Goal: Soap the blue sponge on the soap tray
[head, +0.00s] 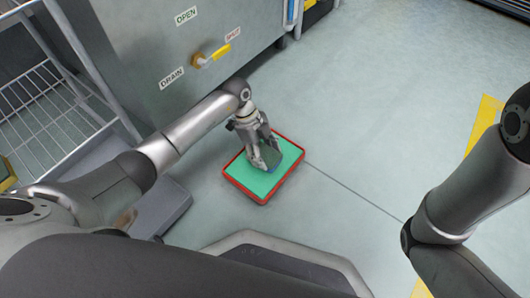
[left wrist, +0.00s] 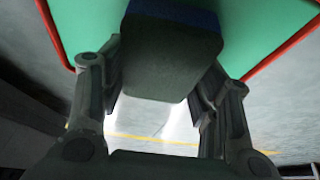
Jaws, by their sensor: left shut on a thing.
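The soap tray (head: 287,163) has a red rim and a green surface. It lies in the middle of the head view, and its green surface (left wrist: 267,30) fills the top of the left wrist view. My left gripper (head: 264,157) is over the tray, shut on the sponge (head: 270,157). In the left wrist view the sponge (left wrist: 165,55) sits between the two fingers, with a dark grey-green near side and a blue far side. The sponge is at or just above the green surface; I cannot tell if it touches. My right gripper is out of view.
A grey metal cabinet (head: 150,50) with a yellow drain valve handle (head: 221,52) stands behind the tray. A wire rack (head: 50,110) is at the left. The floor right of the tray is clear, with yellow tape (head: 482,122) farther right.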

